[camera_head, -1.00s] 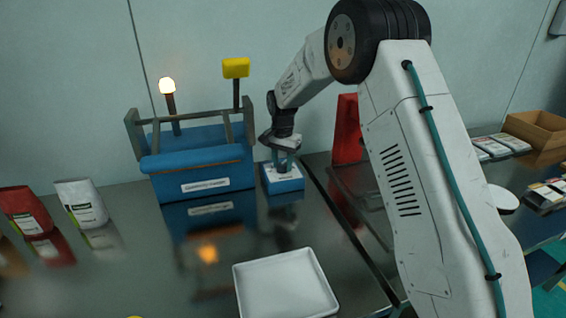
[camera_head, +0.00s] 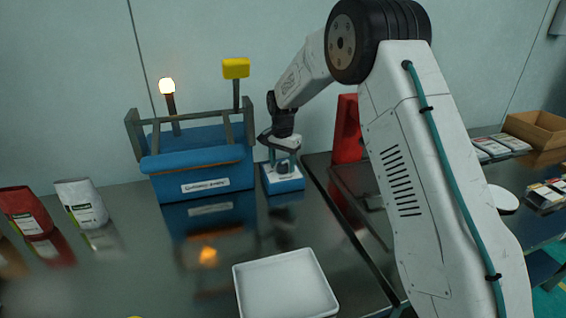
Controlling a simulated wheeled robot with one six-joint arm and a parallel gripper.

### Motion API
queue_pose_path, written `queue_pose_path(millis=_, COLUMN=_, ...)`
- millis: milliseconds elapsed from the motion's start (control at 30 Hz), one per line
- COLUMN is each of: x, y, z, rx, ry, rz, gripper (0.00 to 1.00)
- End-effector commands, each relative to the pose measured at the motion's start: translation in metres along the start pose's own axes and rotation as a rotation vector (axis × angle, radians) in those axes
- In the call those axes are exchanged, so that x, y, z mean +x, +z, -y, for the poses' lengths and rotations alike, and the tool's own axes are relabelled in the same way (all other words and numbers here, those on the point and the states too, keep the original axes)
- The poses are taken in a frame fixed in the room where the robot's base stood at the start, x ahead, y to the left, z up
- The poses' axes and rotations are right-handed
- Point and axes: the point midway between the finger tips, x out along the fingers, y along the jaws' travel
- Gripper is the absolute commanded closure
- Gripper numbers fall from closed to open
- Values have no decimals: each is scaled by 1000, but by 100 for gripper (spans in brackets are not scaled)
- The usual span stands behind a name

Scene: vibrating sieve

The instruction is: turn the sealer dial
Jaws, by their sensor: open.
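The sealer (camera_head: 203,180) is a blue machine with a grey frame and a white label, standing at the back of the dark shiny table. A small blue box (camera_head: 284,186) stands just to its right, with a pale top. My gripper (camera_head: 285,168) points down over this box, its fingers apart and close to the top. The dial itself is not clear to see; the fingers and the small size hide it. I cannot tell whether the fingers touch anything.
A lit lamp (camera_head: 167,87) and a yellow block on a post (camera_head: 236,68) rise behind the sealer. A white tray (camera_head: 285,288) lies at the front. White (camera_head: 82,203) and red (camera_head: 25,211) pouches stand left. A red upright object (camera_head: 347,130) stands right of my gripper.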

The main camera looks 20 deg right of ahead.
Motion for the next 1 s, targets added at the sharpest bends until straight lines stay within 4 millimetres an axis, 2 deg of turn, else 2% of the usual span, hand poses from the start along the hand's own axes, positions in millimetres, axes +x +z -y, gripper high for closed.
queue_pose_path(millis=167, x=-11, y=0, z=0, rx=0, ry=-2, rz=-1, gripper=42)
queue_pose_path(millis=533, x=-69, y=0, z=0, rx=0, ry=-2, rz=-1, gripper=42)
queue_pose_path(millis=700, x=-78, y=0, z=0, rx=0, ry=0, rz=0, gripper=42)
queue_pose_path(millis=1000, x=-78, y=1, z=-1, rx=-5, ry=1, rz=1, gripper=42)
